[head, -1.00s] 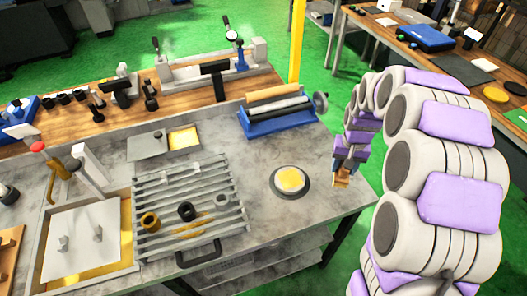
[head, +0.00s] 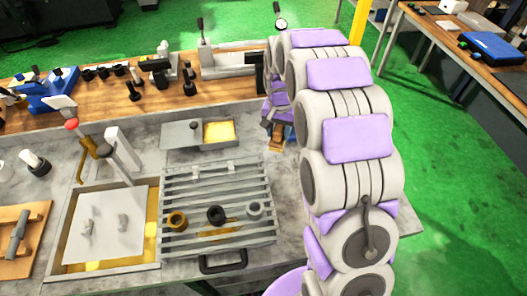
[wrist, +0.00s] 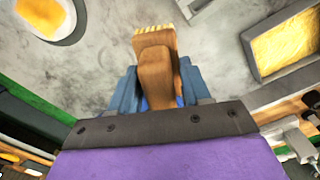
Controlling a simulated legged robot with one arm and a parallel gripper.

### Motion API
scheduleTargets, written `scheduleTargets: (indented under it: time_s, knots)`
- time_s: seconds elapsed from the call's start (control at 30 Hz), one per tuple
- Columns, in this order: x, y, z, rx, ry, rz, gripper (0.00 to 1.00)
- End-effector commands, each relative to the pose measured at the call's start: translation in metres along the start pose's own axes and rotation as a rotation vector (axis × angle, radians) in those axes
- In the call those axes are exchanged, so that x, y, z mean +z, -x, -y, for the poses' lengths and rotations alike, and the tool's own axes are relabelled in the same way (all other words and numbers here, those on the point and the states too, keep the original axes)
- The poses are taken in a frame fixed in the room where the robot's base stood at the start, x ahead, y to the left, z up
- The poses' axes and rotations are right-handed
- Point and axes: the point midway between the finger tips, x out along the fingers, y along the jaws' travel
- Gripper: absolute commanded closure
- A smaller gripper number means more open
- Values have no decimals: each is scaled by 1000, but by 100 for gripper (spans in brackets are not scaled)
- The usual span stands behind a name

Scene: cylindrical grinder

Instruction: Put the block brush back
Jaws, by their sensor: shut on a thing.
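The block brush (wrist: 157,62) has a brown wooden body with pale bristles along its top edge in the wrist view. My gripper (wrist: 160,88) is shut on it, with blue fingers on either side. In the head view, my gripper (head: 279,118) and the brush (head: 277,140) hang over the grey bench, just right of the small tray with yellow contents (head: 218,131). That tray also shows at the right of the wrist view (wrist: 290,42). My arm hides part of the bench behind and right of the gripper.
A slatted rack (head: 190,236) with several small rings stands in front of the tray. Left of it are a square basin (head: 62,255) with a grey plate and an upright lever (head: 90,147). A round dish with yellow contents (wrist: 42,18) lies on the bench. A wooden shelf with tools runs behind.

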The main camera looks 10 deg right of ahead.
Motion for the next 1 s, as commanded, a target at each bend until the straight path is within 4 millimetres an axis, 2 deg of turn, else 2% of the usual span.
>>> scheduleTargets:
  time_s: [0.2,0.43,0.67,1.0]
  knots:
    - [-23,-5,10,-1,-355,1,81]
    - [-38,-6,19,-9,-626,8,81]
    - [-39,-11,28,-7,-723,12,81]
    - [-38,-58,28,-5,-726,14,81]
